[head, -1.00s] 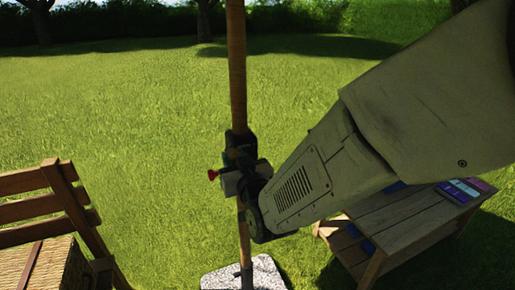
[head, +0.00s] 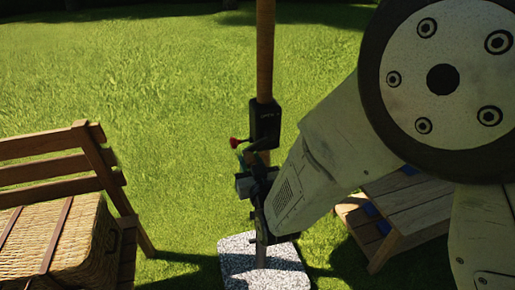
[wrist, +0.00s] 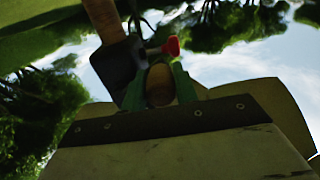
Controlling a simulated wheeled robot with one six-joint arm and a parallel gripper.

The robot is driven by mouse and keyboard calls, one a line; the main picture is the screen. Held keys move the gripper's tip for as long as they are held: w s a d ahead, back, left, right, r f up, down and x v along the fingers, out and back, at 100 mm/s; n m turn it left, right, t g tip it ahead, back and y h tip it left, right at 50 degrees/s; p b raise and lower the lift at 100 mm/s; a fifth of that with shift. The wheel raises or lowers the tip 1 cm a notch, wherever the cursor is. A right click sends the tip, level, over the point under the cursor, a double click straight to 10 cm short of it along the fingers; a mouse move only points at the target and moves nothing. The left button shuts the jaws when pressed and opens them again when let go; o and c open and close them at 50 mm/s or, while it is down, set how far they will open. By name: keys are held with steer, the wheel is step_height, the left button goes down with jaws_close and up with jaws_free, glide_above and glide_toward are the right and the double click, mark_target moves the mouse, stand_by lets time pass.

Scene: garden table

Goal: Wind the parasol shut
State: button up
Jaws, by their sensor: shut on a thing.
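The parasol's wooden pole (head: 265,55) rises past the top of the head view; its canopy is out of view. A black crank housing (head: 266,122) with small white lettering sits on the pole. A red knob (head: 235,142) sticks out at its lower left and shows in the wrist view (wrist: 172,46). My gripper (head: 246,153) is just below the housing, in front of the pole. In the wrist view its green fingers are shut on a rounded brownish crank handle (wrist: 160,88). The handle's far end is hidden by the fingers.
The pole stands in a speckled stone base (head: 240,257) on grass. A wooden chair (head: 95,165) with a wicker basket (head: 75,245) is at left. A wooden table (head: 415,205) is at right, partly behind my arm. Open lawn lies behind.

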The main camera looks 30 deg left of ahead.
steer(key=w+d+f, duration=0.4)
steer(key=w+f, duration=0.1)
steer(key=w+d+r, duration=0.6)
steer(key=shift+w+r, duration=0.2)
steer(key=shift+w, duration=0.2)
steer(key=shift+r, duration=0.1)
